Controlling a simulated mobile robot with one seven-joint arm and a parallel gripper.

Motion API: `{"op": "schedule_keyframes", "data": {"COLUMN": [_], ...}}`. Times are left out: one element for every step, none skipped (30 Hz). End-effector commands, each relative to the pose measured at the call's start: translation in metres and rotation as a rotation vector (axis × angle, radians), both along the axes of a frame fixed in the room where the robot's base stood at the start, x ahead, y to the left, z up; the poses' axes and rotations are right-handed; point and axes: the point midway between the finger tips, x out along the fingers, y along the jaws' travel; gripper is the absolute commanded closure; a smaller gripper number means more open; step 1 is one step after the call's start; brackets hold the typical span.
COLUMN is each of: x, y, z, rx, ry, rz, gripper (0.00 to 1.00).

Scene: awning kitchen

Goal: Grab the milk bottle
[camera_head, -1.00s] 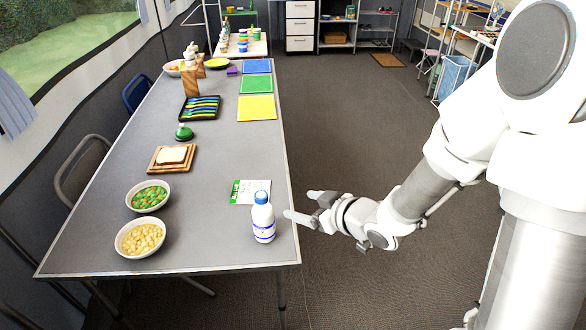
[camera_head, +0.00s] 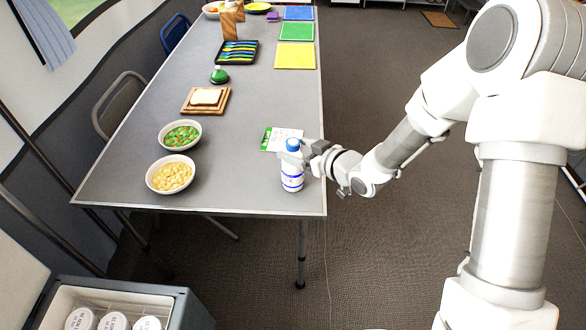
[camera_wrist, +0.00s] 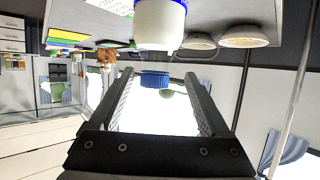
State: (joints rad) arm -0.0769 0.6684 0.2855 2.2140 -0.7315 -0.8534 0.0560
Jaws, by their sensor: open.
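The milk bottle (camera_head: 292,180) is white with a blue cap and blue label bands. It stands upright on the grey table (camera_head: 240,190), close to the front right corner. My gripper (camera_head: 300,154) comes in from the right at the height of the bottle's upper part, just below the cap. In the wrist view, which is upside down, my gripper's (camera_wrist: 158,76) two dark fingers are apart, with the blue cap (camera_wrist: 155,80) showing between them. The bottle's white body (camera_wrist: 160,22) shows above the fingertips. I cannot tell whether a finger touches the bottle.
A green and white card (camera_head: 280,139) lies behind the bottle. To the left are a bowl of pale pieces (camera_head: 170,176) and a bowl of green and red pieces (camera_head: 180,136). A bread slice lies on a wooden board (camera_head: 188,110). An open box with white lids (camera_head: 180,300) stands below.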

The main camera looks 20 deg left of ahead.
Motion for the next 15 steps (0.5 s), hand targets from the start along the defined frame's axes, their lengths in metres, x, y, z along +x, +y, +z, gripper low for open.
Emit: {"op": "schedule_keyframes", "data": {"x": [0.001, 0.003, 0.004, 0.006, 0.009, 0.013, 0.016, 0.019, 0.023, 0.026, 0.027, 0.030, 0.031, 0.032, 0.033], "y": [0.002, 0.003, 0.005, 0.007, 0.010, 0.014, 0.017, 0.020, 0.024, 0.028, 0.031, 0.034, 0.036, 0.038, 0.039], "z": [-0.001, -0.001, -0.002, -0.003, -0.004, -0.006, -0.007, -0.007, -0.009, -0.011, -0.013, -0.014, -0.015, -0.016, -0.016], "rx": [-0.001, -0.001, -0.001, -0.001, 0.000, 0.000, 0.000, 0.001, 0.000, 0.000, -0.001, -0.001, 0.000, 0.000, 0.000], "ry": [-0.001, -0.001, -0.001, -0.001, 0.000, 0.000, 0.000, -0.001, 0.000, 0.000, 0.001, -0.001, 0.000, 0.000, 0.000], "rz": [0.000, 0.000, 0.000, 0.000, 0.001, 0.001, 0.002, 0.001, 0.001, 0.001, 0.001, 0.000, 0.000, 0.000, 0.000], "gripper": [0.20, 0.20, 0.20, 0.20, 0.20, 0.20, 0.20, 0.20, 0.20, 0.20, 0.20, 0.20, 0.20, 0.20, 0.20]}}
